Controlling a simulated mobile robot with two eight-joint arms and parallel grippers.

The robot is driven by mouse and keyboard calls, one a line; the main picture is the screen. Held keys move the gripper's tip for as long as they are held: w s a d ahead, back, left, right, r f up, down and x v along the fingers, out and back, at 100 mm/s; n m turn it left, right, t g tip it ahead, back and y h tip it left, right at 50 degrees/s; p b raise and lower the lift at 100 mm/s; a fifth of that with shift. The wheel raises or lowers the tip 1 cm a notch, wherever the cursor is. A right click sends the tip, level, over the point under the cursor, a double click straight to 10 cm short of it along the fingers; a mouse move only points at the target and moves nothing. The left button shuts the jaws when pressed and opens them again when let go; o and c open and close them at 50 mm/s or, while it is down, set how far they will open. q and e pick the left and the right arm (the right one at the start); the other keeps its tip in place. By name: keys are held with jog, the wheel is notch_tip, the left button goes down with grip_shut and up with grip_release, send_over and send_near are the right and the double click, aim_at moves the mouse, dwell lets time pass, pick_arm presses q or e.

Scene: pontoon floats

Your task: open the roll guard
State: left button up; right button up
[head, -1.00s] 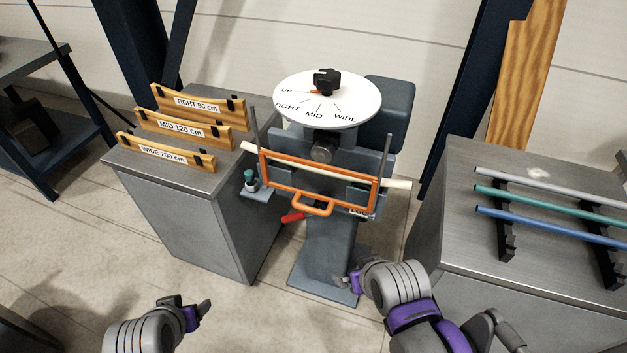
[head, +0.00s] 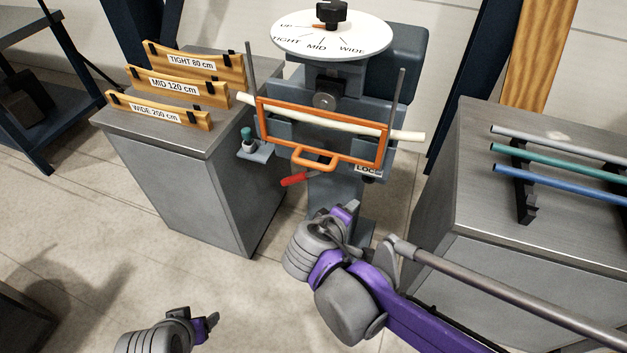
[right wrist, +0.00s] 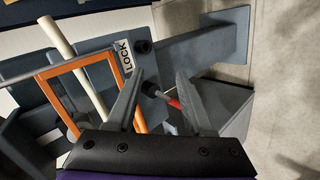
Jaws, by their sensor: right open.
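The roll guard (head: 384,147) is an orange rectangular frame with a loop handle (head: 315,166) at its lower edge. It stands across the front of the grey machine, with a white tube (head: 408,135) running behind it. It also shows in the right wrist view (right wrist: 76,65). My right gripper (head: 350,209) is open and empty, below and a little right of the handle. In the right wrist view the red lever (right wrist: 173,102) appears between the fingers (right wrist: 158,84), beyond them. My left gripper (head: 212,320) is low at the left, away from the machine; its jaw opening is unclear.
A white dial (head: 345,40) with a black knob tops the machine. A LOCK label (head: 366,169) is by the guard's lower right corner. A cabinet (head: 205,190) with wooden gauges stands left, another (head: 490,220) with coloured rods right. Floor between is clear.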

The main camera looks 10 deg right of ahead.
aim_at(312, 166)
jog(key=w+a+r+n+t+h+b, duration=0.2)
jog(key=w+a+n+t+b, duration=0.25)
jog(key=w+a, duration=0.45)
pick_arm(q)
notch_tip(312, 166, down, 7)
jog(key=shift+r, duration=0.2)
pick_arm(e)
jog(key=shift+m+t, duration=0.35)
jog(key=x, duration=0.9)
jog(key=shift+d+f, duration=0.1)
jog(key=shift+f, duration=0.05)
grip_shut()
